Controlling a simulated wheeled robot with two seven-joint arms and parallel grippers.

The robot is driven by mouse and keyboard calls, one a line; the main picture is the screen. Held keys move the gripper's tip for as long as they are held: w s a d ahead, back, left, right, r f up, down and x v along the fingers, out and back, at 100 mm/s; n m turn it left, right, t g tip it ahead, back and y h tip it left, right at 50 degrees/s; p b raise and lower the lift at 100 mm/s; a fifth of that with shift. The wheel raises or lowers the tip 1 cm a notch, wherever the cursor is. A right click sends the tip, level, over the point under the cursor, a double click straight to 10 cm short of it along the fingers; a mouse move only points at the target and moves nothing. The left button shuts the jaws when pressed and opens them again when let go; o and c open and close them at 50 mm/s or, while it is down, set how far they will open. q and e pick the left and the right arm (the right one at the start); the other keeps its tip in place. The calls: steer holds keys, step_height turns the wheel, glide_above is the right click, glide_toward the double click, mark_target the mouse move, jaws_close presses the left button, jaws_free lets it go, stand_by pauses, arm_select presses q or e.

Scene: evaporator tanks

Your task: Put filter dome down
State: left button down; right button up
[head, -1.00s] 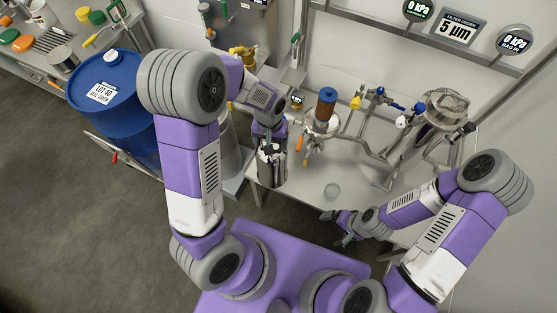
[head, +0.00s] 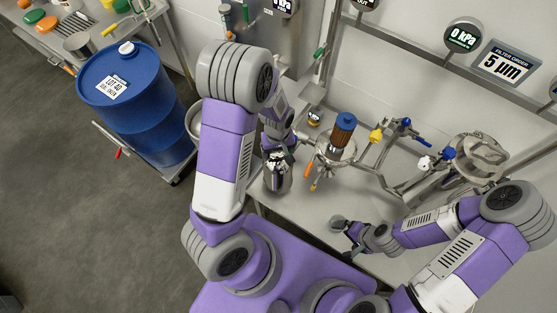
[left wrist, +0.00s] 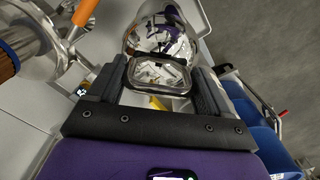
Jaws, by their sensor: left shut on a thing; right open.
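The filter dome (head: 278,178) is a shiny metal cylinder at the bench's left end in the head view. My left gripper (head: 277,156) is shut on the handle at its top. In the left wrist view the dome (left wrist: 162,22) shows mirror-like beyond the fingers, with its handle between the fingers of the left gripper (left wrist: 160,75). I cannot tell whether the dome's bottom touches the bench (head: 310,210). My right gripper (head: 350,238) is open, low over the bench to the right, close to a small round greyish piece (head: 338,222).
A brown filter cartridge with a blue cap (head: 344,129) stands on a metal base just right of the dome, with an orange-handled valve (head: 309,169). Pipework and a metal housing (head: 475,155) fill the bench's right. A blue drum (head: 135,100) stands left. The bench's front middle is mostly clear.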

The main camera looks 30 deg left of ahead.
mark_target(278, 156)
arm_select(q)
steer(key=shift+w+f+b, duration=0.15)
steer(key=shift+f+b, duration=0.4)
steer(key=shift+f, duration=1.55)
steer(key=shift+f, duration=0.15)
jaws_free()
